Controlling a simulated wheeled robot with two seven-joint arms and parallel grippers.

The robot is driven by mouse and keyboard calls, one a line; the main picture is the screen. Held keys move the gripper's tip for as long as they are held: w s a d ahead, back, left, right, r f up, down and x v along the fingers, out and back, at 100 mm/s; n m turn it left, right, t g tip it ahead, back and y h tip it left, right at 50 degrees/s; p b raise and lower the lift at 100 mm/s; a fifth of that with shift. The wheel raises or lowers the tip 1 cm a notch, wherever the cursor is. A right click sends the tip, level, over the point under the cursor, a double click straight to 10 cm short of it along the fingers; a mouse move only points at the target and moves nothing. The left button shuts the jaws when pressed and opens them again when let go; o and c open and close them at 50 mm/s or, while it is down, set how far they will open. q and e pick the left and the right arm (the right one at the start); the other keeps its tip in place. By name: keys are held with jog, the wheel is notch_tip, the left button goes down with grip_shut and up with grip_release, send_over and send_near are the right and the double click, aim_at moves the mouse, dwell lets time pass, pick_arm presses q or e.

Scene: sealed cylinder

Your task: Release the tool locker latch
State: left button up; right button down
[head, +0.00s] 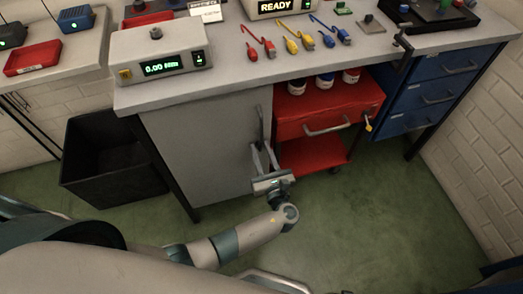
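The tool locker appears to be the grey cabinet (205,145) under the workbench, with its flat door closed. A dark vertical handle (261,122) stands near the door's right edge; I cannot make out a separate latch. My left gripper (263,147) points up toward this handle from just below it. Its two fingers are spread apart, with nothing visible held between them. I cannot tell whether the fingertips touch the handle's lower end. My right gripper is not in view.
A red cart (300,129) with bottles stands right of the locker, beside blue drawers (420,95). A black bin (110,160) stands left. The bench top (225,60) holds a torque meter (160,66) and coloured cables. Green floor is open in front.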

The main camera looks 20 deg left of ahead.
pick_arm(q)
jog(key=shift+s+d, duration=0.1)
jog(key=shift+s, duration=0.05)
